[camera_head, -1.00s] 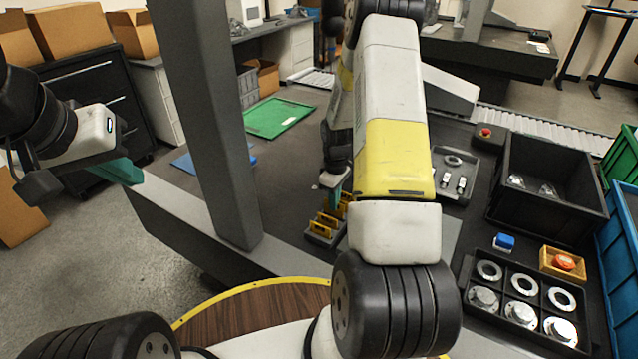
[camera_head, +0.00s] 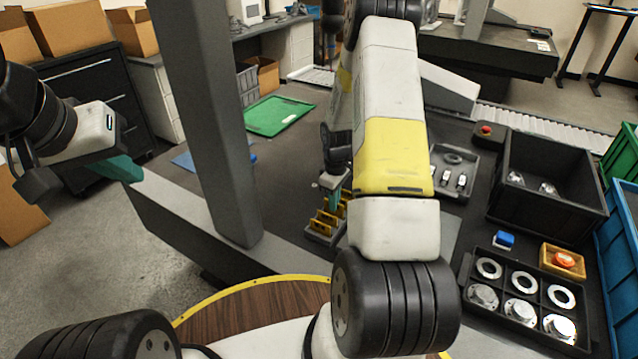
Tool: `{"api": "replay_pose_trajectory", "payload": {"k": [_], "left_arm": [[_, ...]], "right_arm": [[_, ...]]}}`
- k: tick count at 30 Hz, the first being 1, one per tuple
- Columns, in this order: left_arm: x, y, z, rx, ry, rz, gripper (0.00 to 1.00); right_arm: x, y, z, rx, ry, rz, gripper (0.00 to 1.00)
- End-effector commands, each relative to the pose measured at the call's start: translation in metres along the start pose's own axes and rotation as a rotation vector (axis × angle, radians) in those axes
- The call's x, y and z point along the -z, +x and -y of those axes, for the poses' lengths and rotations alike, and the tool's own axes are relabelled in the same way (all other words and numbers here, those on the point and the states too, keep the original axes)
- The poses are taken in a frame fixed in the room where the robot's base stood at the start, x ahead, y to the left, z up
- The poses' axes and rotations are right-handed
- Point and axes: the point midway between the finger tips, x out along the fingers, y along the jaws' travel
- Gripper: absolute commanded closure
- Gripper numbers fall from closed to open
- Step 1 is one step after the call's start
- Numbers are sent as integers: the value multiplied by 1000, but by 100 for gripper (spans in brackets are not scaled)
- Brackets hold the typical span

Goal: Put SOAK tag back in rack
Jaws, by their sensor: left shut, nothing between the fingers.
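A small grey rack (camera_head: 318,236) holding several yellow tags (camera_head: 325,221) stands on the dark table, left of my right forearm. I cannot read the tags, so I cannot tell which is SOAK. My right gripper (camera_head: 334,198) points down at the rack's far end, its teal finger close to the tags. The forearm hides part of it and of the rack, so its jaw state and any held tag are unclear. My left gripper (camera_head: 124,170) is shut and empty, out over the floor left of the table.
A grey upright post (camera_head: 215,130) stands between my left gripper and the rack. At right are a black bin (camera_head: 545,205), a tray with metal rings (camera_head: 470,300), a blue block (camera_head: 504,240) and an orange-yellow box (camera_head: 562,262). A green tray (camera_head: 278,117) lies at the back.

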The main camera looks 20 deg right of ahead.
Motion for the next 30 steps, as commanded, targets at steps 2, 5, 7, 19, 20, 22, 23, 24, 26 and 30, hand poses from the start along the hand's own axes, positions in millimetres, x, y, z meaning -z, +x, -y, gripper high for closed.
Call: {"api": "replay_pose_trajectory", "payload": {"k": [2,5,7,19,20,22,23,24,26,30], "left_arm": [[0,0,0,0,0,0,100],[0,0,0,0,0,0,100],[0,0,0,0,0,0,100],[0,0,0,0,0,0,100],[0,0,0,0,0,0,100],[0,0,0,0,0,0,100],[0,0,0,0,0,0,100],[0,0,0,0,0,0,100],[0,0,0,0,0,0,100],[0,0,0,0,0,0,100]], "right_arm": [[0,2,0,0,0,0,100],[0,5,0,0,0,0,100],[0,7,0,0,0,0,100],[0,11,0,0,0,0,100],[0,11,0,0,0,0,100],[0,11,0,0,0,0,100],[0,11,0,0,0,0,95],[0,11,0,0,0,0,87],[0,11,0,0,0,0,75],[0,11,0,0,0,0,71]]}}
